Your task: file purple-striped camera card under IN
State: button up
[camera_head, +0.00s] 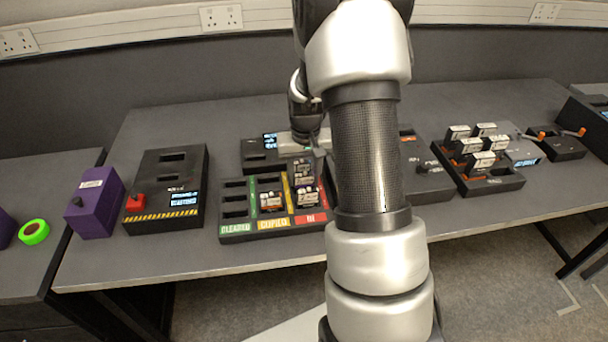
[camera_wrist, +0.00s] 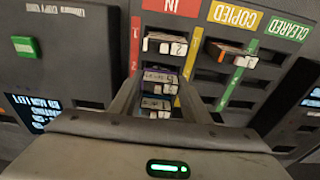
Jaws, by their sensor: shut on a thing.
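The card tray has a red IN column (camera_wrist: 170,7), shown on the right of the tray in the head view (camera_head: 311,218). My gripper (camera_wrist: 160,82) is shut on the purple-striped camera card (camera_wrist: 158,72), over the IN column. The card's lower end is hidden, so I cannot tell how deep it sits in a slot. A white-labelled card (camera_wrist: 165,43) stands in the IN slot nearest the IN label. Another card (camera_wrist: 155,104) shows between my fingers, nearer my palm.
A card (camera_wrist: 232,53) stands in the COPIED column; the CLEARED column (camera_head: 235,205) looks empty. A black box with a red button (camera_head: 163,190) and a purple box (camera_head: 95,203) stand left. A rack of several cards (camera_head: 478,160) stands right.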

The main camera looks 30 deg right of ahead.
dwell(0.3)
jog(key=o, duration=1.5)
jog(key=shift+c, duration=0.2)
jog(key=shift+r, duration=0.1)
jog(key=shift+r+p, duration=2.5)
jog(key=shift+r, duration=1.15)
